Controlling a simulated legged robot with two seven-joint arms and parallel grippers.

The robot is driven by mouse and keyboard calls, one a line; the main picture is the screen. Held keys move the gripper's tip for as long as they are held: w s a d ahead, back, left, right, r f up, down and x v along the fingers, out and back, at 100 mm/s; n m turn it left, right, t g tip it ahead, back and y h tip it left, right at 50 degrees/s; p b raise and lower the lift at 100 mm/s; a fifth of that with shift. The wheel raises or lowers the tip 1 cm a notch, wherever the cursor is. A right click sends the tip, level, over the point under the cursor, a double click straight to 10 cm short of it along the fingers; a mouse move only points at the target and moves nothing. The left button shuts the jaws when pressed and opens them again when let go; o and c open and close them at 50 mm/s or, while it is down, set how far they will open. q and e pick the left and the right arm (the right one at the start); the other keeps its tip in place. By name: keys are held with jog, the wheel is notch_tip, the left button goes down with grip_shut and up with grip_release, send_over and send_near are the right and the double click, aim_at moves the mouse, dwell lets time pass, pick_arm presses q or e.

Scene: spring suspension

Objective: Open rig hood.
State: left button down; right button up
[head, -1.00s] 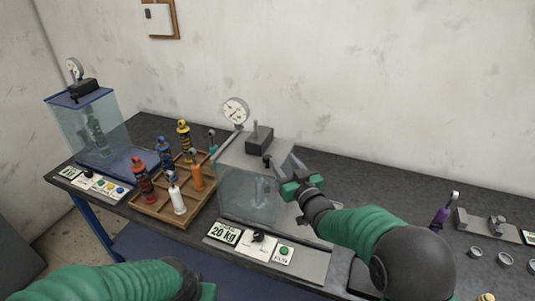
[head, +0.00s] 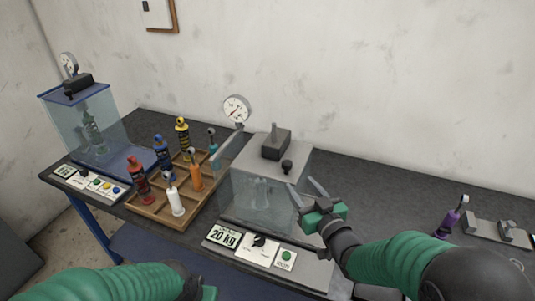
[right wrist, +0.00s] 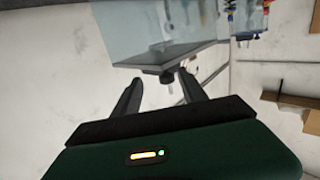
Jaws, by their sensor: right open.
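The grey rig's hood (head: 250,166) has a flat grey top and clear walls, with a black block on top. A black knob (head: 287,166) stands at its front right edge. The hood sits to the right of the bar under its gauge, over the rig base. My right gripper (head: 302,185) is open, its fingers just right of and below the knob. In the right wrist view, the knob (right wrist: 166,75) lies just past the gap between the fingertips; contact cannot be told. My left gripper (head: 208,292) shows only as a green edge at the bottom; its fingers are hidden.
A panel (head: 258,247) reading 20 kg with a green button lies in front. A wooden rack (head: 150,206) of coloured shock absorbers stands left of the hood. A blue rig (head: 78,98) stands far left. Bench behind the right gripper is clear.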

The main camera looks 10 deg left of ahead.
pick_arm(q)
jog(key=shift+a+f, duration=0.25)
jog(key=shift+f, duration=0.05)
pick_arm(e)
jog(key=v, duration=0.7)
jog(key=shift+a, duration=0.2)
pick_arm(q)
jog(key=shift+f+b, duration=0.15)
jog(key=shift+b, duration=0.2)
pick_arm(e)
jog(key=shift+f, duration=0.1)
pick_arm(q)
jog(key=shift+s+d, duration=0.1)
